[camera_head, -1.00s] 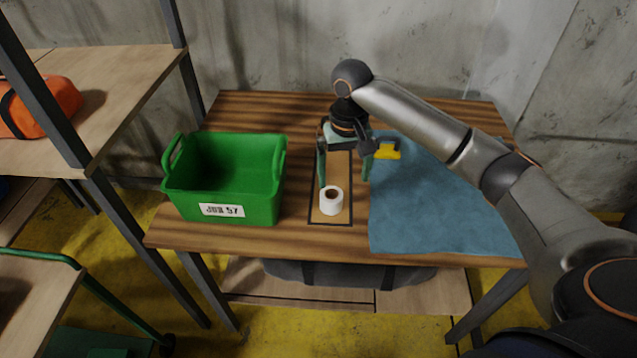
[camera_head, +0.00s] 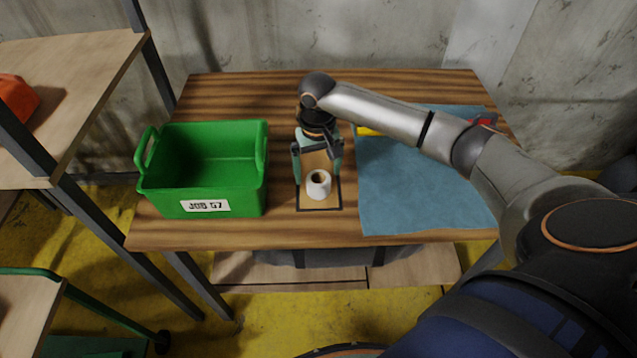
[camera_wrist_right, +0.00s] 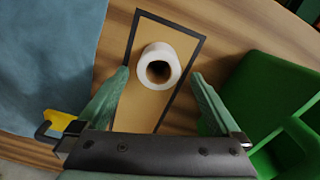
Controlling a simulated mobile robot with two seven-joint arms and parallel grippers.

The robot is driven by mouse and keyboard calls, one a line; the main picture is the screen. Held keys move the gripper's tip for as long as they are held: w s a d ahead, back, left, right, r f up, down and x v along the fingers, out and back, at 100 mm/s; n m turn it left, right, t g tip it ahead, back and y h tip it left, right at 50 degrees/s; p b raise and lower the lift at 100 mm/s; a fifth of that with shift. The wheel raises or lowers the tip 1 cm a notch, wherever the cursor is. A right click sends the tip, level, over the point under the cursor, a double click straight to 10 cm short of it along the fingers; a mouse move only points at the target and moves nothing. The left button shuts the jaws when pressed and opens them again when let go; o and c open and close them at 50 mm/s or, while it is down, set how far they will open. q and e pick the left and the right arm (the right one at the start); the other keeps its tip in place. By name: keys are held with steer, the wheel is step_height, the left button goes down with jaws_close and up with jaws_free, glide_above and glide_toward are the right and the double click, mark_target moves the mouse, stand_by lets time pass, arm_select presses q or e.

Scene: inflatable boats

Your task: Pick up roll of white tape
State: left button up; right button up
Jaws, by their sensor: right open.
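The roll of white tape (camera_head: 319,185) stands on a tan board with a black border (camera_head: 320,206) on the wooden table. Its brown core faces up. My right gripper (camera_head: 317,171) is open just behind the roll, with its green fingers spread and pointing down. In the right wrist view the roll (camera_wrist_right: 158,66) lies just beyond and between the two fingertips (camera_wrist_right: 160,75), touching neither. The left gripper is in no view.
A green crate (camera_head: 153,193) labelled JOB 57 stands left of the board. A blue cloth (camera_head: 420,195) covers the table's right side. A yellow item (camera_head: 368,131) is partly hidden behind my arm; a red item (camera_head: 485,119) lies at the cloth's back.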

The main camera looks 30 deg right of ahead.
mark_target(318, 178)
step_height(318, 178, down, 4)
steer(key=shift+s+d+r, duration=0.1)
steer(key=c, duration=1.4)
steer(key=shift+r, duration=0.1)
